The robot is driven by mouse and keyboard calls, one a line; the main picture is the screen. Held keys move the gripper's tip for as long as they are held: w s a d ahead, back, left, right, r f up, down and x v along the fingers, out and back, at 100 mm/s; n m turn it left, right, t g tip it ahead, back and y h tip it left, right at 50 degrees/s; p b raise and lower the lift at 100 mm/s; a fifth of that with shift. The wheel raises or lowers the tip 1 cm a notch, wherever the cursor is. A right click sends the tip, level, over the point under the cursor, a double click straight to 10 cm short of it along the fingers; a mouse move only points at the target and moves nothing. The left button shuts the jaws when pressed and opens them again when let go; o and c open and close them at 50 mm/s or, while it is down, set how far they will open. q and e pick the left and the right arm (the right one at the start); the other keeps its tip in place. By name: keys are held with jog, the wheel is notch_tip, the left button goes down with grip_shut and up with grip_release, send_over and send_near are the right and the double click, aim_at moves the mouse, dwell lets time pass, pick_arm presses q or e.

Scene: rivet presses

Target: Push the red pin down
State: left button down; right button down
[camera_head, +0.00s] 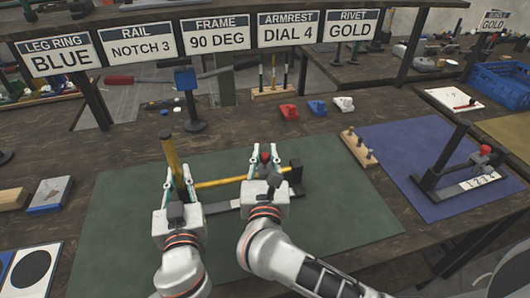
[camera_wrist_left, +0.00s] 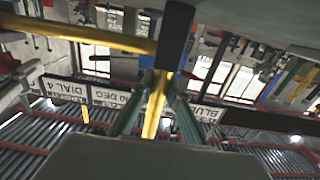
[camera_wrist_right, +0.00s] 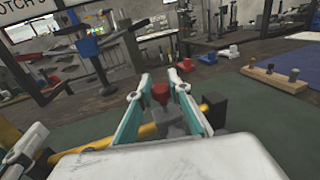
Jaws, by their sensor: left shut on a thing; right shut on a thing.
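The red pin (camera_head: 265,157) stands on a grey block (camera_wrist_right: 170,118) at the right end of a yellow bar (camera_head: 222,181) on the green mat (camera_head: 125,216). My right gripper (camera_head: 264,152) has its teal fingers on either side of the pin and block; the red head (camera_wrist_right: 160,92) shows between them in the right wrist view. Exactly where the fingers touch is hard to see. My left gripper (camera_head: 178,167) is shut on an upright, slightly tilted yellow bar (camera_head: 170,153) at the left end of the frame. The pin's lower part is hidden.
A black block (camera_head: 295,172) stands just right of the pin. A blue mat (camera_head: 410,145) with another press (camera_head: 460,165) lies to the right. A wooden peg block (camera_head: 358,147) sits between the mats. Red, blue and white parts (camera_head: 317,107) lie behind. The green mat's front is partly clear.

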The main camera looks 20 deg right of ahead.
jog(key=shift+f, duration=0.85)
jog(key=c, duration=1.8)
grip_release()
jog(key=shift+c, duration=0.2)
jog(key=v, duration=1.2)
pick_arm(q)
jog(key=c, duration=1.9)
grip_release()
jog(key=shift+r, duration=0.1)
